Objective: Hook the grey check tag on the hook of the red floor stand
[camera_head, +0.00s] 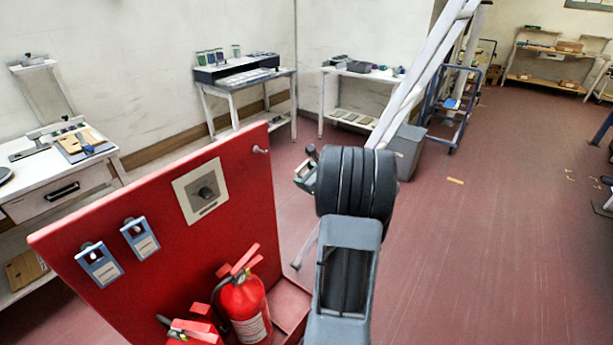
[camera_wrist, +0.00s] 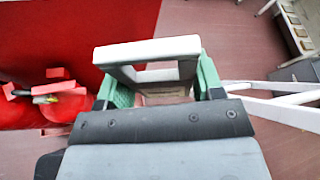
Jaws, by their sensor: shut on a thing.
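The red floor stand (camera_head: 215,180) fills the lower left of the head view, with a small pale hook (camera_head: 262,150) near the top of its right edge. My gripper (camera_head: 304,172) is a short way to the right of that hook, apart from the stand. In the wrist view my gripper (camera_wrist: 160,84) has green fingers shut on the grey check tag (camera_wrist: 148,49), a pale frame with an opening. The tag sticks out ahead of the fingers. The red panel (camera_wrist: 80,35) is at its left. I cannot make out the hook in the wrist view. My wrist mostly hides the tag in the head view.
Two blue-grey tags (camera_head: 140,238) hang on the stand's face, below a grey dial plate (camera_head: 201,190). Red extinguishers (camera_head: 245,308) stand at its base. A grey bin (camera_head: 405,150) and worktables (camera_head: 245,75) are behind. The floor at right is clear.

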